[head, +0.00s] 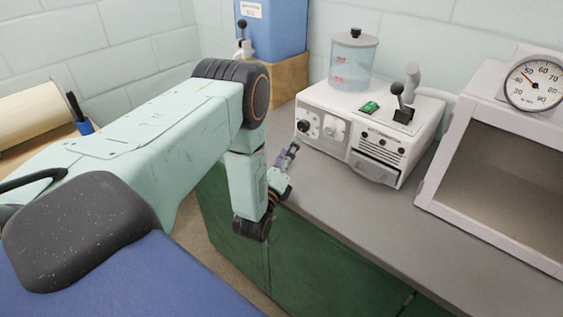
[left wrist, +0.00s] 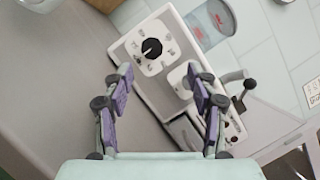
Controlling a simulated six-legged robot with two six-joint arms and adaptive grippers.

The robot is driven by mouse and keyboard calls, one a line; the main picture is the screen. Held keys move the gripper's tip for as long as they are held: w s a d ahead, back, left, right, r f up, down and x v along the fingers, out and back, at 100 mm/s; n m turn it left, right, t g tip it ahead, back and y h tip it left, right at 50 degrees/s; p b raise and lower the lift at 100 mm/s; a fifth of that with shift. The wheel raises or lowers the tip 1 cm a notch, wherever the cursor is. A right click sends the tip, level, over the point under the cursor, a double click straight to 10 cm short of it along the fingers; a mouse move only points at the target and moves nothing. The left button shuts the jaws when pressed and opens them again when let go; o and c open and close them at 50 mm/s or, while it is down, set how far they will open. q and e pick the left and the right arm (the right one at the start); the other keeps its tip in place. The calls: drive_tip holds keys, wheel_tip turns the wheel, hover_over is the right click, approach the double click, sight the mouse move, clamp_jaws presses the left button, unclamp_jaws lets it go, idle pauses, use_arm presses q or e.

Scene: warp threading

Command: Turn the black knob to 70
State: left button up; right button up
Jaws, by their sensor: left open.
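The black knob (head: 303,126) is on the left of the front panel of a white machine (head: 340,104) on the counter. In the left wrist view the black knob (left wrist: 151,48) sits on a white dial plate with marks around it, too small to read. A white line shows on the knob. My left gripper (head: 292,150) is in front of the machine's left end, close to the knob. In the left wrist view its purple-padded fingers (left wrist: 162,88) are apart with nothing between them, and the knob lies beyond them, untouched. My right gripper is not in view.
A second, white dial (head: 335,130) sits right of the knob. A black-balled lever (head: 403,104) and clear tank (head: 353,62) stand on the machine. A white-framed box (head: 490,150) with a round gauge (head: 536,83) is at right. The grey counter (head: 345,215) is clear in front.

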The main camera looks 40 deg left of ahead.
use_arm(q)
drive_tip(key=shift+r+v, duration=0.25)
drive_tip(key=shift+v, duration=0.9)
drive_tip(key=shift+r+v, duration=0.25)
drive_tip(key=shift+v, duration=0.9)
drive_tip(key=shift+s, duration=0.1)
drive_tip(key=shift+d, duration=0.1)
